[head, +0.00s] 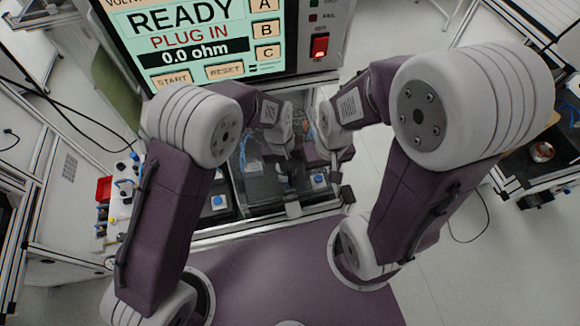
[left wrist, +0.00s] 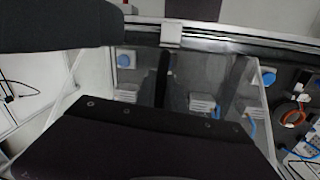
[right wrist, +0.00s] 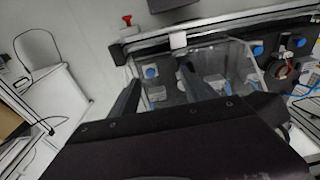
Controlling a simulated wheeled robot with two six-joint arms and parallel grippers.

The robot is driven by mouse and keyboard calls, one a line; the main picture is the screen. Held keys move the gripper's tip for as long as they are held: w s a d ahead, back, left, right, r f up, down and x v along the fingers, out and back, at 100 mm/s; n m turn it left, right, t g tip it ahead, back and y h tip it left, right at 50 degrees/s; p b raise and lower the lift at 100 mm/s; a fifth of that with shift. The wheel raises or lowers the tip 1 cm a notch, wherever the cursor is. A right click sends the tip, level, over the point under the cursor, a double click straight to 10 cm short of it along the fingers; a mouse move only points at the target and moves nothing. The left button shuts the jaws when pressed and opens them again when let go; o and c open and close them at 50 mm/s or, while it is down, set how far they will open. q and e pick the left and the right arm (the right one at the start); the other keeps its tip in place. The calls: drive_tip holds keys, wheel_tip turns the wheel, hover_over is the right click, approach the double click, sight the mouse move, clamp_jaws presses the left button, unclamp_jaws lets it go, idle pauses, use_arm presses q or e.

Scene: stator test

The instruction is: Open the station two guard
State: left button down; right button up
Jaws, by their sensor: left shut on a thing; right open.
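The clear station two guard (head: 262,185) stands below the tester in the head view, with a small white block (head: 293,209) at its front edge. The block also shows on the rail in the left wrist view (left wrist: 171,33) and the right wrist view (right wrist: 178,40). My left gripper (head: 284,178) is at the guard behind that block, shut on part of it; the exact contact is hard to make out. My right gripper (head: 342,185) is open at the right side of the guard. Its two dark fingers (right wrist: 158,85) stand apart with nothing seen between them.
The tester screen (head: 190,35) reads READY, PLUG IN, 0.0 ohm. A lit red switch (head: 320,45) is right of it. White fixtures with blue tops (head: 320,180) show at the stations. An orange coil (left wrist: 294,115) lies at one side. The purple surface (head: 290,270) in front is clear.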

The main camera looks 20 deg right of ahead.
use_arm(q)
drive_tip(key=shift+w+d+r, duration=0.1)
drive_tip(key=shift+d+r, duration=0.05)
drive_tip(key=c, duration=1.8)
unclamp_jaws()
drive_tip(key=shift+o, duration=0.4)
drive_tip(key=shift+d, duration=0.2)
drive_tip(key=shift+a, duration=0.15)
drive_tip(key=r, duration=0.2)
drive_tip(key=r+b, duration=0.1)
drive_tip(key=r, duration=0.2)
drive_tip(key=a+r+b, duration=0.1)
drive_tip(key=r, duration=0.1)
drive_tip(key=shift+r, duration=0.9)
